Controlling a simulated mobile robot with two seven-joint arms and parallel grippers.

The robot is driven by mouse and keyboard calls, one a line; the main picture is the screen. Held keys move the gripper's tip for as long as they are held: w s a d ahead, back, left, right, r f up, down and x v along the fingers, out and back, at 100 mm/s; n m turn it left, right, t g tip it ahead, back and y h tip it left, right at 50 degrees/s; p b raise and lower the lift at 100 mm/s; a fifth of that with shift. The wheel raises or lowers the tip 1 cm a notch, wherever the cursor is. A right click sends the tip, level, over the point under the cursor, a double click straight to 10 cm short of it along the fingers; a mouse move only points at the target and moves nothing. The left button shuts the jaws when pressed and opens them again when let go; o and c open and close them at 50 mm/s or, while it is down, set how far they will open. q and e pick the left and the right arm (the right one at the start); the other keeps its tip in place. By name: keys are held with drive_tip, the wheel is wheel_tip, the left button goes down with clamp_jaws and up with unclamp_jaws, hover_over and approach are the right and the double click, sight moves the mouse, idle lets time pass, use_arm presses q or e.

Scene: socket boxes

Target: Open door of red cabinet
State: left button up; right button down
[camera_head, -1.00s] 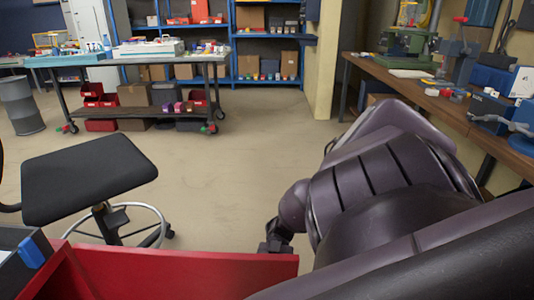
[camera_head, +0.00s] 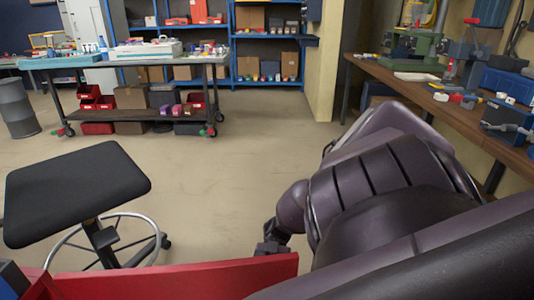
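A red panel of the red cabinet (camera_head: 190,280) crosses the bottom of the head view, its right end near the picture's middle. A second red part (camera_head: 42,286) meets it at the lower left. I cannot tell how far the door stands open. My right arm comes in from the right, and its gripper (camera_head: 272,246) is at the far side of the panel, near its right end. The fingertips are hidden behind the panel's top edge, so their grip does not show. My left gripper is not in view.
A black stool (camera_head: 75,190) stands close on the left, beyond the panel. A wooden workbench (camera_head: 470,115) with tools runs along the right. A cart (camera_head: 140,90) and blue shelves (camera_head: 268,45) stand at the back. The middle floor is clear.

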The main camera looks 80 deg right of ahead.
drive_tip(key=shift+w, duration=0.1)
idle(0.3)
drive_tip(key=c, duration=1.2)
unclamp_jaws()
drive_tip(key=shift+o, duration=0.2)
drive_tip(key=shift+d, duration=0.1)
drive_tip(key=d+b, duration=0.1)
drive_tip(key=d, duration=0.9)
drive_tip(key=shift+d+b, duration=0.3)
